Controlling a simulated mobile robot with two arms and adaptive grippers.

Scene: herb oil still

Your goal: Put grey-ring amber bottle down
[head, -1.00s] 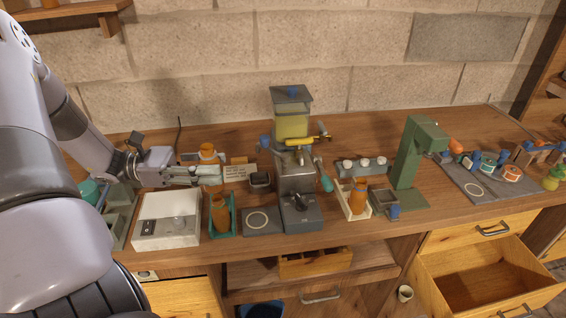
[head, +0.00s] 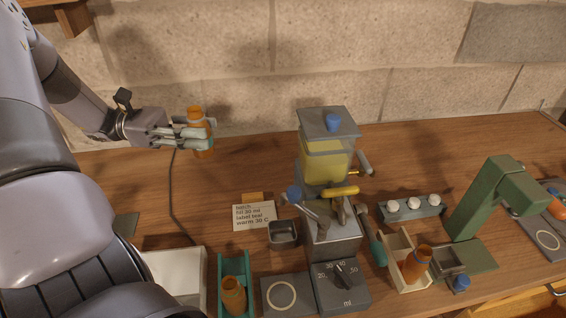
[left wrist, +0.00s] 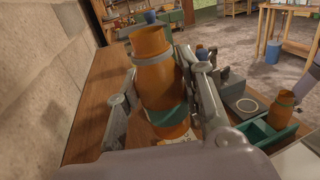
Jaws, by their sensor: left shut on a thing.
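My left gripper (head: 185,136) is shut around an amber bottle (head: 195,112) and holds it upright, at the back left of the bench near the stone wall. In the left wrist view the bottle (left wrist: 152,75) stands between the two fingers (left wrist: 160,105), its open mouth up. A grey ring goes round it below the neck, and a teal band shows lower down. The bottle's base is partly hidden, and I cannot tell whether it touches the bench (head: 130,185). My right gripper is not in view.
A second amber bottle (head: 233,294) stands in a teal holder (head: 248,268). A blue-ringed amber bottle (head: 416,262) is in a wooden holder (head: 396,249). The filling machine (head: 330,235) stands mid-bench, with a note card (head: 254,217) to its left. Bare wood lies around the cable at left.

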